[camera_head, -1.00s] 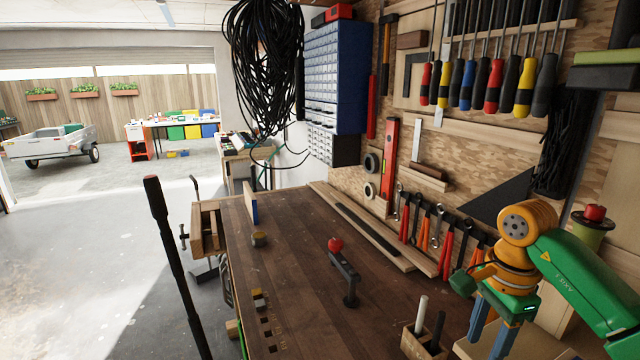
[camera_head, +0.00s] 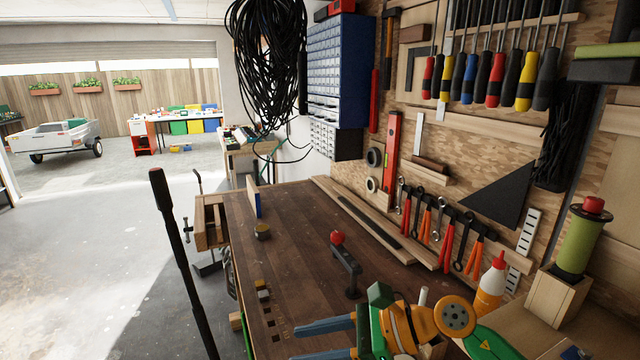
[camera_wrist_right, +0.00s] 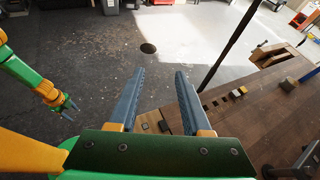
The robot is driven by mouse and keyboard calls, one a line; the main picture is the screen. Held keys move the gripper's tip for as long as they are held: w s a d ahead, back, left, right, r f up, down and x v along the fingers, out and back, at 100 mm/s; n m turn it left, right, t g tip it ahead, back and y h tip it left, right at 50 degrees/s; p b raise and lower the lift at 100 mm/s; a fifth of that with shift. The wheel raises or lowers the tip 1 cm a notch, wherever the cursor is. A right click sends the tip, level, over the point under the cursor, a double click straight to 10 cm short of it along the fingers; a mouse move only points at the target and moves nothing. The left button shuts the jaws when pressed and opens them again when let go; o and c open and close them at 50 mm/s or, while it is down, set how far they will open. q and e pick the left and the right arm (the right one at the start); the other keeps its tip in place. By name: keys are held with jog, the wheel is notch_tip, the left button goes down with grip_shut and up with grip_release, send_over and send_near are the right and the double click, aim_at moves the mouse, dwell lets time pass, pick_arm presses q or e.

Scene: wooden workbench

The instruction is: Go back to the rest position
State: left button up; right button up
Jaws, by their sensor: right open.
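My right gripper (camera_head: 296,342) is low in the head view, above the near part of the bench, its blue fingers pointing left. In the right wrist view (camera_wrist_right: 158,76) its fingers are apart with nothing between them. My left gripper (camera_wrist_right: 71,104) shows small at the left of the right wrist view, over the concrete floor beyond the bench edge. Its jaw gap is too small to read, and it is outside the head view.
The wooden workbench (camera_head: 300,235) carries a red-knobbed clamp (camera_head: 345,264) and small blocks (camera_head: 262,231). An orange bottle (camera_head: 490,287) and a green roll on a wooden block (camera_head: 578,240) stand at right. A dark pole (camera_head: 180,255) rises left of the bench; open floor lies beyond.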

notch_tip(320, 180, up, 9)
jog(key=w+m+t+y, duration=0.2)
jog(key=m+t+y, duration=0.3)
jog(key=m+t, duration=0.9)
jog(key=w+d+f+m+t+h, duration=0.35)
jog(key=d+m+h, duration=0.5)
jog(key=m, duration=0.85)
jog(key=s+d+f+m+g+h, duration=0.2)
jog(key=d+f+m+h, duration=0.25)
jog(key=f+m, duration=0.2)
jog(key=s+d+f+m+g+h, duration=0.1)
jog(key=d+f+m+g+h, duration=0.15)
jog(key=f+m+h, duration=0.35)
jog(key=s+d+f+m+g, duration=0.1)
jog(key=s+f+m+g, duration=0.3)
jog(key=s+f+g, duration=0.5)
jog(key=s+d+f+m+g, duration=0.2)
jog(key=s+f+m, duration=0.35)
jog(key=s, duration=0.75)
notch_tip(320, 180, down, 17)
jog(key=s+n+g, duration=0.1)
jog(key=s+n, duration=0.1)
jog(key=s+d+f+g, duration=0.1)
jog(key=s+f, duration=1)
jog(key=s, duration=0.1)
jog(key=shift+s+d+f+g+y, duration=0.2)
jog(key=shift+d+f+g+y, duration=0.1)
jog(key=shift+d+f, duration=0.1)
